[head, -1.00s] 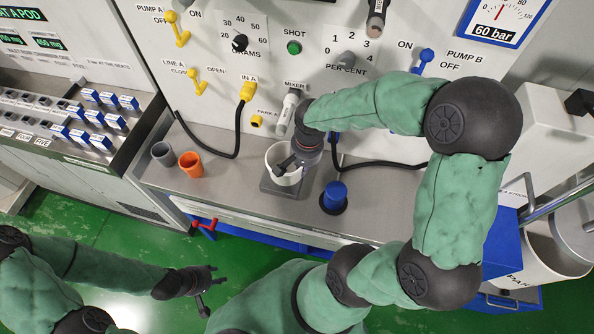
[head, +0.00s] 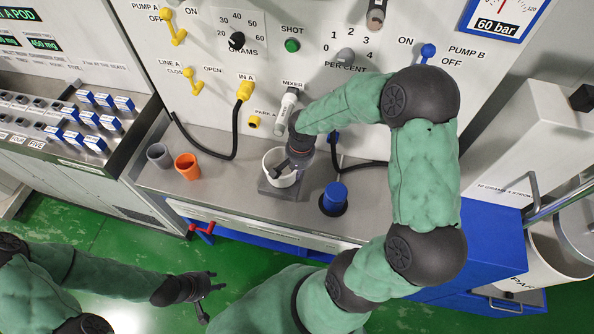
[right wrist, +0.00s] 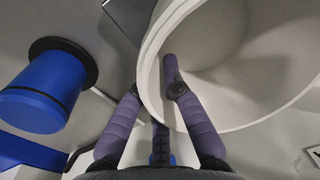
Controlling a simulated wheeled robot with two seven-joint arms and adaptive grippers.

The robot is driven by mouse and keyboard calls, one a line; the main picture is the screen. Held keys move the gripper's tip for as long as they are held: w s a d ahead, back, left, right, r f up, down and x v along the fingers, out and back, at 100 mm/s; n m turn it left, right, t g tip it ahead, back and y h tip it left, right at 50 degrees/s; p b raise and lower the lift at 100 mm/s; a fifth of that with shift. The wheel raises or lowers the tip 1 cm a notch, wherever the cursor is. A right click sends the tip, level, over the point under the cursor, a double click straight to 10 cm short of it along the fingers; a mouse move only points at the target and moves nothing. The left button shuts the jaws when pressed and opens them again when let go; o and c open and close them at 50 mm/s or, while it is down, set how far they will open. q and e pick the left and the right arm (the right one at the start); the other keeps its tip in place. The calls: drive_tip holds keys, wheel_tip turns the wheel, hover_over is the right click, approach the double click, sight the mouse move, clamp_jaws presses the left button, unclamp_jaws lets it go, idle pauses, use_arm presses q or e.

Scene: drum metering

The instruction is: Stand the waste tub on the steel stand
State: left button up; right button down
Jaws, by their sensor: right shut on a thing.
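The white waste tub (head: 270,160) is upright over the square grey steel stand (head: 266,190) on the bench, below the mixer nozzle. Whether its base fully touches the stand is hard to tell. My right gripper (head: 299,165) is shut on the tub's wall at its right side. In the right wrist view the tub (right wrist: 225,110) fills the right side, with one finger inside the rim and others outside. A dark plate corner, likely the stand (right wrist: 128,16), shows beyond it. My left gripper (head: 212,286) is open and empty, low over the green floor.
A blue container (head: 335,194) stands on a dark round base right of the stand. Grey (head: 159,155) and orange (head: 188,167) cups stand to the left. Black hoses hang from the panel on both sides of the tub.

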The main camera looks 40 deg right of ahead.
drive_tip(key=shift+f, duration=0.2)
drive_tip(key=c, duration=1.4)
unclamp_jaws()
drive_tip(key=shift+r, duration=0.15)
drive_tip(key=shift+r, duration=0.35)
drive_tip(key=r+p, duration=0.1)
drive_tip(key=r, duration=0.2)
drive_tip(key=r+p, duration=0.1)
drive_tip(key=r, duration=0.3)
drive_tip(key=r+p, duration=0.1)
drive_tip(key=r, duration=0.3)
drive_tip(key=shift+s+d+r, duration=0.2)
drive_tip(key=shift+s+d, duration=0.05)
drive_tip(key=shift+s, duration=0.1)
